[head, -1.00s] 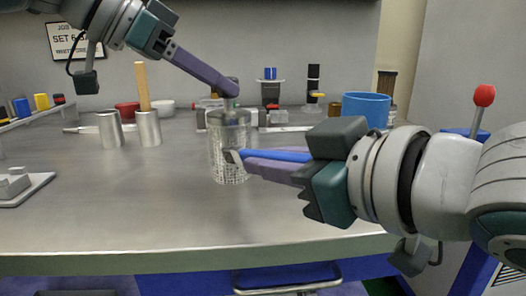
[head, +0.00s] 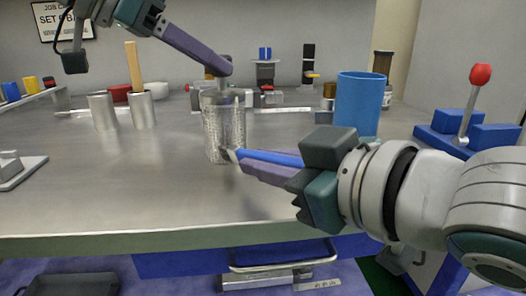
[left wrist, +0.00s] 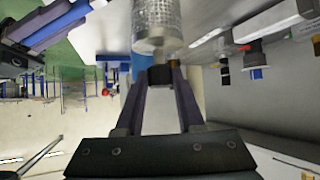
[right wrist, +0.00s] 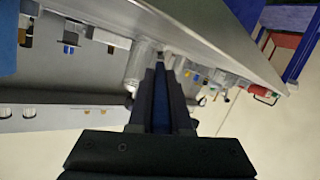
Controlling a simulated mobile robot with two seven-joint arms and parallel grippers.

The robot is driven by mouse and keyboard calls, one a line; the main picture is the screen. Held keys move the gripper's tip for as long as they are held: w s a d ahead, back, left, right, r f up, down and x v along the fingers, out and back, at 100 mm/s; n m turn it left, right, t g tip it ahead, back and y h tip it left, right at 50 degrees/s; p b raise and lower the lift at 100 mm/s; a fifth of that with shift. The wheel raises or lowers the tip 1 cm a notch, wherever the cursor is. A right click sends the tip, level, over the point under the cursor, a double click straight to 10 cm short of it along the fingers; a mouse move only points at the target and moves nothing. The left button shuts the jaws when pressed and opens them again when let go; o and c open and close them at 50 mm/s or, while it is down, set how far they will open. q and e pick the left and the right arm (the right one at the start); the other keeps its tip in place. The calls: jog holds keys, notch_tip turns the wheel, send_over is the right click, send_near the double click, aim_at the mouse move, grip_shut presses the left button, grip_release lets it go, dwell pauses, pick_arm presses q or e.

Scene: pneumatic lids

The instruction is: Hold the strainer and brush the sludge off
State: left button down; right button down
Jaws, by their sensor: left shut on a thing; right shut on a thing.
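The strainer (head: 223,130) is a grey mesh cylinder with a smooth metal top, upright over the front half of the bench. My left gripper (head: 229,70) is shut on its top knob from above. The strainer also shows at the top of the left wrist view (left wrist: 157,22). My right gripper (head: 250,164) is shut on a brush with a blue handle (head: 272,157). The brush's pale head (head: 229,155) is at the strainer's lower right side; I cannot tell whether they touch. I cannot make out sludge on the mesh. Whether the strainer rests on the bench is unclear.
Two metal cups (head: 102,111), one with a wooden handle (head: 134,67) in it, stand to the left. A blue cup (head: 360,103) stands behind my right gripper. A red-knobbed lever (head: 480,76) is at the right. The bench front left of centre is clear.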

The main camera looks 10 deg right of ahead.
pick_arm(q)
jog(key=shift+f, duration=0.15)
pick_arm(e)
jog(key=shift+r, duration=0.1)
jog(key=shift+w+d+r, duration=0.1)
jog(key=shift+r, duration=0.4)
jog(key=shift+r, duration=0.15)
jog(key=shift+d+r, duration=0.1)
jog(key=shift+r, duration=0.4)
jog(key=shift+d+r, duration=0.1)
jog(key=shift+r, duration=0.5)
jog(key=shift+r, duration=0.1)
jog(key=shift+d+r, duration=0.1)
jog(key=shift+r, duration=0.35)
